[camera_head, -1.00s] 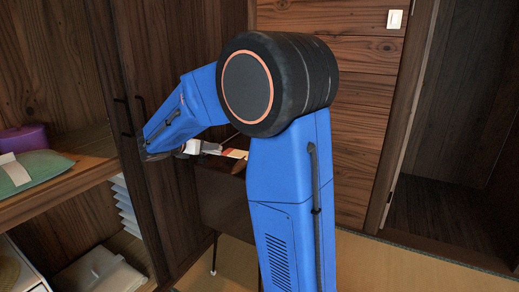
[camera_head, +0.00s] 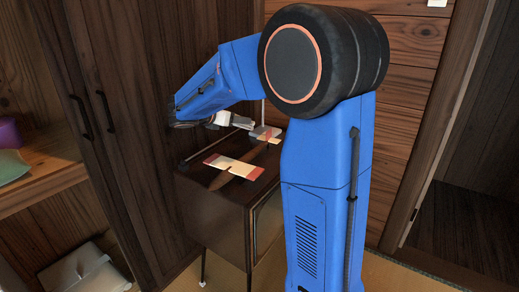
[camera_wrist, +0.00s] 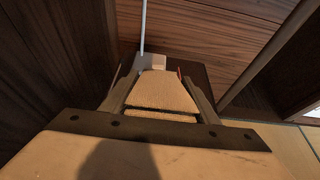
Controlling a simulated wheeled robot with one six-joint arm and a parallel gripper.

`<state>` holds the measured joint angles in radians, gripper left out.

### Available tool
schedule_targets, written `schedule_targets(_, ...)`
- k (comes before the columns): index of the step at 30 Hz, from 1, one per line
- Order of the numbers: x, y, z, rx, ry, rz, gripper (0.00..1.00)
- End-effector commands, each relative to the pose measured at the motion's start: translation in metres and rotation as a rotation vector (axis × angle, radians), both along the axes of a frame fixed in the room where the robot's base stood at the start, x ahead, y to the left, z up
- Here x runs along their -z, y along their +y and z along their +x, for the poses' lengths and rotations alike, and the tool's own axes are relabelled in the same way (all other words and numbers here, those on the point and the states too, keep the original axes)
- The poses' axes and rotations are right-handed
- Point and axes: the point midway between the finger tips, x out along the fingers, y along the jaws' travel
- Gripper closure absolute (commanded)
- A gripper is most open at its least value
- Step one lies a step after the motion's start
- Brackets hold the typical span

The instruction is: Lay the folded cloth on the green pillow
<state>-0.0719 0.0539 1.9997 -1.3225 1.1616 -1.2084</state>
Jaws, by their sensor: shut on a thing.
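A green pillow (camera_head: 12,168) lies on the wooden shelf at the left edge in the head view, cut off by the frame. My gripper (camera_head: 195,123) is at the end of the blue arm, above the back left of a dark cabinet and well right of the pillow. Its fingers are hard to make out there. In the wrist view my gripper (camera_wrist: 160,95) is shut on a beige folded cloth (camera_wrist: 165,90), which sits between its two fingers. A whitish piece (camera_head: 222,118) shows beside the gripper in the head view; I cannot tell whether it is the cloth.
A purple object (camera_head: 8,133) stands behind the pillow. The dark cabinet (camera_head: 205,205) on thin legs bears flat red-and-white items (camera_head: 235,166). Tall dark doors (camera_head: 115,110) with handles stand between shelf and cabinet. A pale cushion-like object (camera_head: 85,270) lies low at the left.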

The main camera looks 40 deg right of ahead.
Motion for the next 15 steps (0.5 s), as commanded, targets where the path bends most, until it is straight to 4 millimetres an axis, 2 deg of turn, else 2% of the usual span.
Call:
schedule_targets(2, 0.006, 0.0, 0.0, -0.001, 0.002, 0.0, 0.73)
schedule_targets(10, 0.049, 0.0, 0.0, 0.0, 0.005, -0.001, 0.73)
schedule_targets(15, 0.062, 0.0, 0.0, 0.0, 0.001, 0.0, 0.73)
